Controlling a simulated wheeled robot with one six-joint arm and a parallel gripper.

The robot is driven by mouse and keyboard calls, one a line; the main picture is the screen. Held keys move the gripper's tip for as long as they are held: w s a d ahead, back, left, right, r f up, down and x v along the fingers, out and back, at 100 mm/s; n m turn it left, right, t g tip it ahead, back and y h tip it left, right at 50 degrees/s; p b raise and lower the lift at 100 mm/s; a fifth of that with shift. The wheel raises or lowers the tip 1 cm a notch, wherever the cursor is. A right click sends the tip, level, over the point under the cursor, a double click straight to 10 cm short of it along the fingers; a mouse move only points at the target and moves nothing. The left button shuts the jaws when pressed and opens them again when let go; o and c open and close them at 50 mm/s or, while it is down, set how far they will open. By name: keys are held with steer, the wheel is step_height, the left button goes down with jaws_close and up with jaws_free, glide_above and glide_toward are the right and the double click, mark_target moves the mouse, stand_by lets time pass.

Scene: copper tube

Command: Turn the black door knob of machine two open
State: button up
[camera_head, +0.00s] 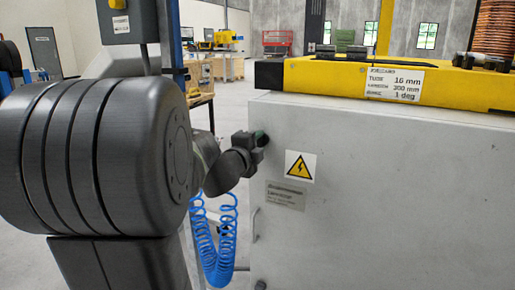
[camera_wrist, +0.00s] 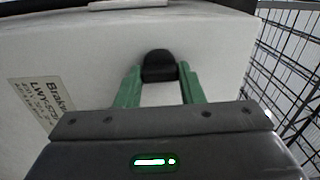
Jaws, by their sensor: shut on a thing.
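The black door knob (camera_wrist: 158,66) is on the light grey cabinet face in the wrist view. The green fingers of my gripper (camera_wrist: 159,84) stand on either side of it, shut on its sides. In the head view my gripper (camera_head: 256,139) is at the upper left of the grey machine cabinet (camera_head: 390,200), its fingertips at the cabinet face. The knob is hidden there behind my gripper. The cabinet door looks closed.
A yellow beam (camera_head: 330,77) with a white label lies along the cabinet top. A small handle (camera_head: 255,225) and a warning sign (camera_head: 300,166) are on the face. A blue coiled hose (camera_head: 218,250) hangs left of it. A wire mesh fence (camera_wrist: 285,75) stands close at the right in the wrist view.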

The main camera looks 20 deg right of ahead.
steer(key=shift+m, duration=0.4)
steer(key=o, duration=1)
steer(key=p+v, duration=0.2)
steer(key=v, duration=1.1)
steer(key=shift+s+a, duration=0.25)
steer(key=shift+s, duration=0.05)
steer(key=shift+d, duration=0.1)
